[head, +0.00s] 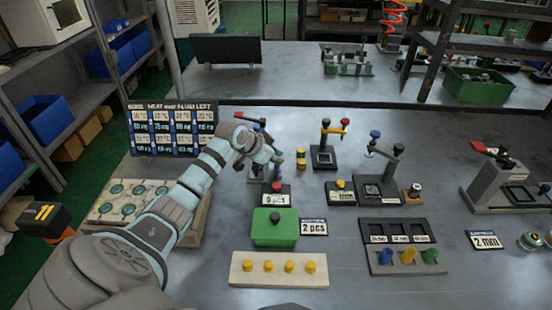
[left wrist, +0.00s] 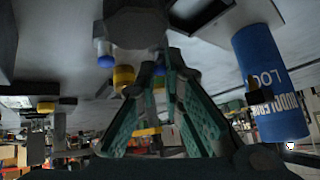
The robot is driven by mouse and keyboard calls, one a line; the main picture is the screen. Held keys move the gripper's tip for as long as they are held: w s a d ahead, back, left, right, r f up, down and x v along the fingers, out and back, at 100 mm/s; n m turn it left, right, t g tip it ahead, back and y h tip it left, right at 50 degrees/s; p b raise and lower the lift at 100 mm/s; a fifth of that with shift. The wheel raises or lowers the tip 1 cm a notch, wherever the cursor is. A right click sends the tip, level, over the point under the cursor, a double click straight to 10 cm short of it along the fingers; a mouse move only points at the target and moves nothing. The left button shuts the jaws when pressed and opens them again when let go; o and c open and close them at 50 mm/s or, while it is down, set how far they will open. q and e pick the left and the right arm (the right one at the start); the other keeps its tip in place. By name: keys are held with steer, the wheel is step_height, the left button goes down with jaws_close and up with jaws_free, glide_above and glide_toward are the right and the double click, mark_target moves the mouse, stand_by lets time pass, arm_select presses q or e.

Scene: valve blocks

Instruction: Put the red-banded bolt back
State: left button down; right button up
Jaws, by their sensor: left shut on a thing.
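My left gripper (head: 270,158) is over the table in the head view, close to a dark lever fixture with blue and red ends. Its fingers also show in the left wrist view (left wrist: 160,100), converging away from the camera. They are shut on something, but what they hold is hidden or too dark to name. I cannot pick out a red band on any bolt for sure. A pale wooden strip (head: 240,271) holds several yellow pegs in a row. A dark tray (head: 378,268) to its right holds a blue, a yellow and a green piece. My right gripper is not in view.
A green box (head: 274,238) stands just in front of the gripper, behind the strip. A counter block with a red button (head: 277,187) is close below the gripper. More lever fixtures (head: 380,190) stand to the right.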

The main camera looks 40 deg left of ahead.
arm_select(q)
steer(key=c, duration=1.7)
jaws_free()
steer(key=shift+d, duration=0.15)
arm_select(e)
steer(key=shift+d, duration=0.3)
arm_select(q)
steer(key=shift+r, duration=0.15)
steer(key=p+v, duration=0.2)
steer(key=v, duration=0.9)
steer(key=shift+p, duration=0.4)
steer(key=shift+s+r, duration=0.25)
steer(key=shift+r, duration=0.05)
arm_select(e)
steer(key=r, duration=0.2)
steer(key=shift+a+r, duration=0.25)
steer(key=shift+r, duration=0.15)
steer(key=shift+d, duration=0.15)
